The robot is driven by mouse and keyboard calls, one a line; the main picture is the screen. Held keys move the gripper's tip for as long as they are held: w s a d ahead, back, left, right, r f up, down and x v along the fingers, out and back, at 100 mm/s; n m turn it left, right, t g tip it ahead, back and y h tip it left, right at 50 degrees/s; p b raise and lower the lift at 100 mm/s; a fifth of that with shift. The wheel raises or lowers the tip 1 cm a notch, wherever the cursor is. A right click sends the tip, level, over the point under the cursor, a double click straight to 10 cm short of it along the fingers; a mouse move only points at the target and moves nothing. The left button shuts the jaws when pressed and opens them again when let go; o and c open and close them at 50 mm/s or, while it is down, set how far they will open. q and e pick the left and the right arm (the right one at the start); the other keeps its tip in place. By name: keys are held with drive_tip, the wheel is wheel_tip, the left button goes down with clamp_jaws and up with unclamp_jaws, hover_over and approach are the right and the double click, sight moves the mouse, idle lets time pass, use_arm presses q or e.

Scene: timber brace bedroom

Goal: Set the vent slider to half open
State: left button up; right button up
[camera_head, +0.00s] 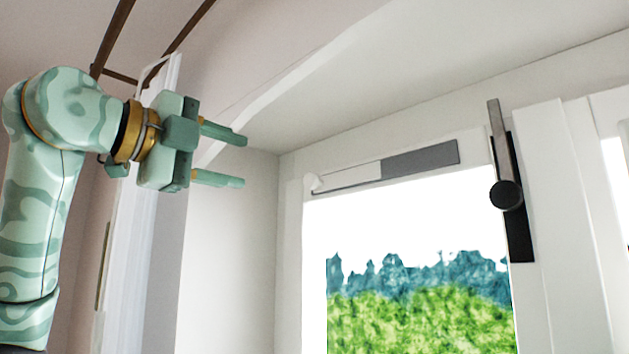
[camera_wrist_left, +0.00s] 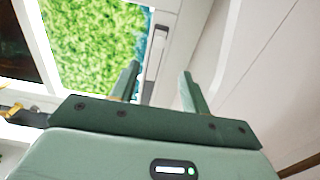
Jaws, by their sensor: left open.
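The vent slider (camera_head: 350,177) is a long narrow strip along the top of the window frame, white on its left part and dark grey on its right part. A small white knob (camera_head: 316,184) sits at its left end. My left gripper (camera_head: 240,160) is open and empty, to the left of the knob and apart from it, with its fingers pointing right. In the left wrist view, the vent strip (camera_wrist_left: 153,55) shows beyond and between the open fingers of the left gripper (camera_wrist_left: 160,72). My right gripper is in neither view.
A black window handle with a round knob (camera_head: 507,194) is on the frame to the right of the vent. The window glass (camera_head: 410,240) shows green foliage. The white side wall of the recess (camera_head: 235,240) stands behind and below my left gripper.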

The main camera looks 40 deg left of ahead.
sight(308, 180)
use_arm(q)
drive_tip(key=w+p, duration=0.1)
drive_tip(key=w, duration=0.4)
drive_tip(key=w+d+p, duration=0.1)
drive_tip(key=w+p, duration=0.1)
drive_tip(key=w, duration=0.3)
drive_tip(key=w+p, duration=0.1)
drive_tip(key=w, duration=0.5)
drive_tip(key=shift+d+p, duration=0.3)
